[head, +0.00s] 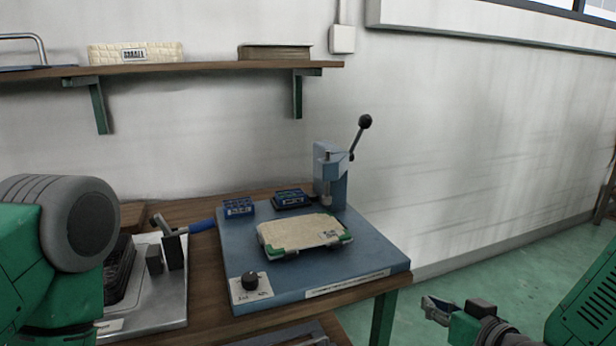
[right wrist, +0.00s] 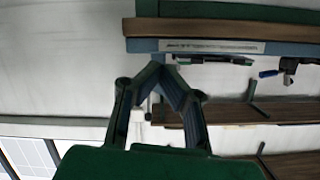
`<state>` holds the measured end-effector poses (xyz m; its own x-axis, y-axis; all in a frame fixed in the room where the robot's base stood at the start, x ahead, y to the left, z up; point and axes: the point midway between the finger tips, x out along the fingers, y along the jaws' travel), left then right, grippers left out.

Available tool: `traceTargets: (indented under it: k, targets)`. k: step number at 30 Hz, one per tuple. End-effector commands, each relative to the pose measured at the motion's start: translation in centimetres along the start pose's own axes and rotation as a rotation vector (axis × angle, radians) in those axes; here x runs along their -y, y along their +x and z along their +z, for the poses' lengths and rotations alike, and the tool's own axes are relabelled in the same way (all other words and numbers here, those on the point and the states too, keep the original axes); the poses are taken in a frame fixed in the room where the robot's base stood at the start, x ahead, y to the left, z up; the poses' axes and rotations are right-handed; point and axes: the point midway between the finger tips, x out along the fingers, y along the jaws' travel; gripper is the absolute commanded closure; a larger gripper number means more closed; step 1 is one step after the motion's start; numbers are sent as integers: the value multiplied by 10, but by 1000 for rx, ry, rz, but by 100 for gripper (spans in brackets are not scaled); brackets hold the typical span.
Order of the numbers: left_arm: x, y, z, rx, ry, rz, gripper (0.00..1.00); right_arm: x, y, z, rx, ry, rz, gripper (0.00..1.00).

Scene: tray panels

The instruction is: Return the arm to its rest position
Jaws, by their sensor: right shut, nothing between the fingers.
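My right gripper (head: 436,307) is low at the right in the head view, beyond the right edge of the workbench (head: 290,314) and apart from it. Its fingers are shut with nothing between them. In the right wrist view the two dark fingers (right wrist: 160,59) meet at their tips, empty. That view is upside down, with the bench edge across its top. The left arm shows at the left edge of the head view, but its gripper is not visible.
A blue base plate (head: 374,257) on the bench carries a lever press (head: 329,175), a beige panel in a holder (head: 302,232), two small blue trays and a black knob (head: 250,281). A metal tray (head: 172,303) stands left. The green floor (head: 500,270) right of the bench looks clear.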

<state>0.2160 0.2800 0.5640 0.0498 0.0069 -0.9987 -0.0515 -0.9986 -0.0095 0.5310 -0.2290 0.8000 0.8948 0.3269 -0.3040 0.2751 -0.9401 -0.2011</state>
Motion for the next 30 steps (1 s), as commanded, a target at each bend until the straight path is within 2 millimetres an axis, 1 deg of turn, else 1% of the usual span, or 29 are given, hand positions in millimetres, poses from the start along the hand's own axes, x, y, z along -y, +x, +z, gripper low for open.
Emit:
traceTargets:
  k: [1,2,3,5,6,8,9,11,12,13,15,18,19,21,23,30]
  targets:
    - [0,-3,0,0,0,0,50,2,-6,27,83,3,6,100]
    - [0,-4,0,0,0,0,50,3,-10,44,134,8,13,100]
    - [0,-6,0,0,0,0,50,4,-18,69,213,15,24,100]
    - [0,-9,0,0,0,0,50,4,-35,110,344,27,47,100]
    - [0,-11,-1,0,0,0,50,4,-49,138,437,34,66,100]
    - [0,-14,-1,0,0,0,50,4,-75,177,573,43,98,100]
    - [0,-16,-1,0,0,0,50,3,-94,200,661,47,122,100]
    - [0,-19,-1,0,0,0,50,2,-124,231,786,54,160,100]
    - [0,-21,-1,0,0,0,50,1,-144,247,860,57,187,100]
    - [0,-22,-1,0,0,0,50,0,-158,258,912,59,206,100]
    - [0,-24,-1,0,0,0,50,-2,-188,277,1013,60,248,100]
    - [0,-26,-1,0,0,0,50,-4,-219,294,1114,60,293,100]
    - [0,-26,-2,0,0,0,50,-5,-225,296,1133,61,304,100]
    - [0,-26,-2,0,0,0,50,-5,-234,300,1162,61,319,100]
    - [0,-26,-1,0,0,0,50,-6,-238,302,1173,62,326,100]
    - [0,-26,-2,0,0,0,50,-6,-238,302,1172,63,326,100]
